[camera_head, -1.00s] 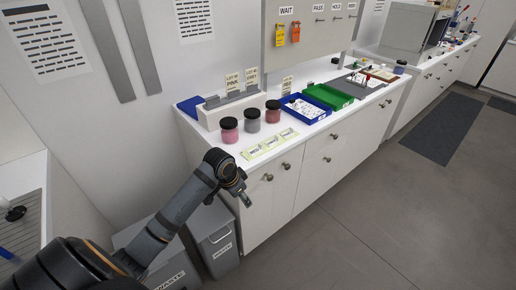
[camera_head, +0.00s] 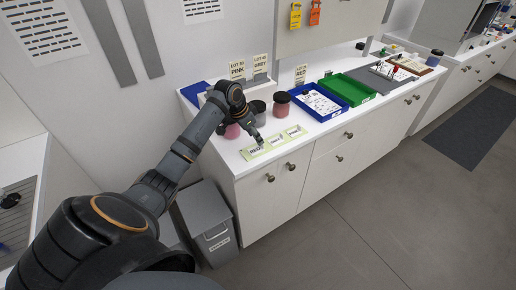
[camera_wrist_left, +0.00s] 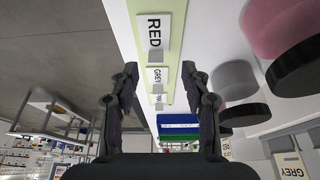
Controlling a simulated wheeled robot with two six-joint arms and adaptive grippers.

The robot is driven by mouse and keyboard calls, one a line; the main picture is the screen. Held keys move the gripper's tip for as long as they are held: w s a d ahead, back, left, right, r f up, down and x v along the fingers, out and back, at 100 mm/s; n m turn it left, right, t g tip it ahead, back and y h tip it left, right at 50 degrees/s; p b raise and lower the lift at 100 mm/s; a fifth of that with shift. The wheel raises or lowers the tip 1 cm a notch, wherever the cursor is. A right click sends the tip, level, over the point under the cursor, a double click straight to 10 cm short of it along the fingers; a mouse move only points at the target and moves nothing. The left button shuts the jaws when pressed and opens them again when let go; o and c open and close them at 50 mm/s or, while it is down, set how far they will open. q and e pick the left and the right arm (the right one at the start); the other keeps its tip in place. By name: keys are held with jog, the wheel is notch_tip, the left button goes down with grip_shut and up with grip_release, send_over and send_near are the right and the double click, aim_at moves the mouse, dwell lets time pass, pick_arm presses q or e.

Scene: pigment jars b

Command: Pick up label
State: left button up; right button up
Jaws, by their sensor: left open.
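The wrist view reads the nearest label as RED (camera_wrist_left: 154,32) and the middle one as GREY (camera_wrist_left: 157,78); the third label (camera_wrist_left: 158,99) is too small to read surely. My right gripper is not in view.
Behind the strip stand a pink jar (camera_head: 232,132), partly hidden by my arm, a grey jar (camera_head: 258,115) and a red jar (camera_head: 281,109). A blue tray (camera_head: 337,110) and a green tray (camera_head: 349,84) stand to the right. LOT cards stand at the back.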

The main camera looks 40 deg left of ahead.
aim_at(260, 148)
pick_arm(q)
jog(key=shift+w+d+f+p, duration=0.2)
jog(key=shift+d+f+p, duration=0.15)
jog(key=shift+f+p, duration=0.15)
jog(key=shift+w+d+f, duration=0.15)
jog(key=shift+d+f, duration=0.1)
jog(key=shift+f, duration=0.4)
jog(key=shift+x, duration=1.25)
jog(key=shift+a, duration=0.15)
jog(key=shift+r, duration=0.1)
jog(key=c, duration=0.6)
jog(key=shift+c, duration=0.8)
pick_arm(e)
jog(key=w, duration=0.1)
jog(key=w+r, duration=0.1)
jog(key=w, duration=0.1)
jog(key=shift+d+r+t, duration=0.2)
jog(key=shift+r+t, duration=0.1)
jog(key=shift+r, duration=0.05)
